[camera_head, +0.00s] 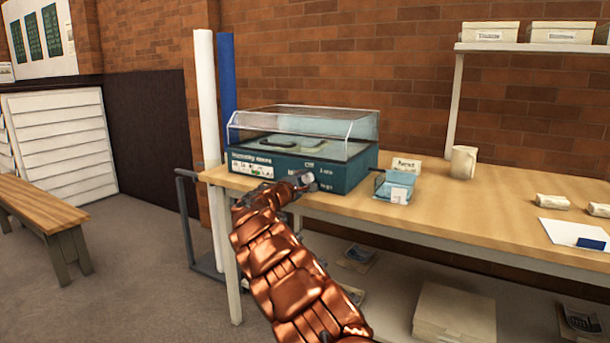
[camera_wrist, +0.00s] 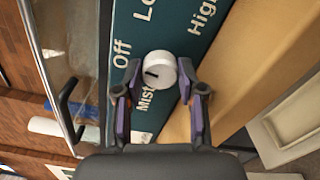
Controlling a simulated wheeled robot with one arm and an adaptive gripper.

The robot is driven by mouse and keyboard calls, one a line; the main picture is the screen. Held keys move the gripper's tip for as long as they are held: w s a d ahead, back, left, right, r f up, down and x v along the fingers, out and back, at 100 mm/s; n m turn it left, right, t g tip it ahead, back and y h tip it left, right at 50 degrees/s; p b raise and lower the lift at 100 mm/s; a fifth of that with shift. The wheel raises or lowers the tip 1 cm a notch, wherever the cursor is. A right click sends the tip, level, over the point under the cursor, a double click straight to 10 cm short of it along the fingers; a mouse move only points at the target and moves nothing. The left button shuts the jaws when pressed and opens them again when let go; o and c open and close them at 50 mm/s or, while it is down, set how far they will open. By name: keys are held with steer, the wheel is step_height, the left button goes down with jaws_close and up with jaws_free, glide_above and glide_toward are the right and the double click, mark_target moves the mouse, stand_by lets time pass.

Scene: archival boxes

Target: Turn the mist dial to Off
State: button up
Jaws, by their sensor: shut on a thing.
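The mist dial (camera_wrist: 162,67) is a round white knob with a short black mark on its face. It sits on the teal front panel (camera_wrist: 175,28) of the humidity case (camera_head: 345,176). In the wrist view, the labels "Off", "Low" (partly cut off), "High" and "Mist" are printed around it. The black mark is on the left part of the knob; which label it points at is hard to tell. My gripper (camera_wrist: 160,78) has one finger on each side of the knob and is shut on it. In the head view my arm partly covers the panel there.
The case has a clear lid (camera_head: 300,122) and stands on a wooden bench (camera_head: 480,200). White and blue rolls (camera_head: 206,120) stand at left.

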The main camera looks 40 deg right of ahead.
steer(key=shift+r+n+p, duration=0.1)
steer(key=shift+n+p, duration=0.35)
steer(key=shift+n, duration=0.15)
steer(key=shift+w, duration=0.1)
steer(key=o, duration=1.1)
steer(key=shift+o, duration=0.2)
steer(key=shift+a, duration=0.1)
steer(key=v, duration=0.8)
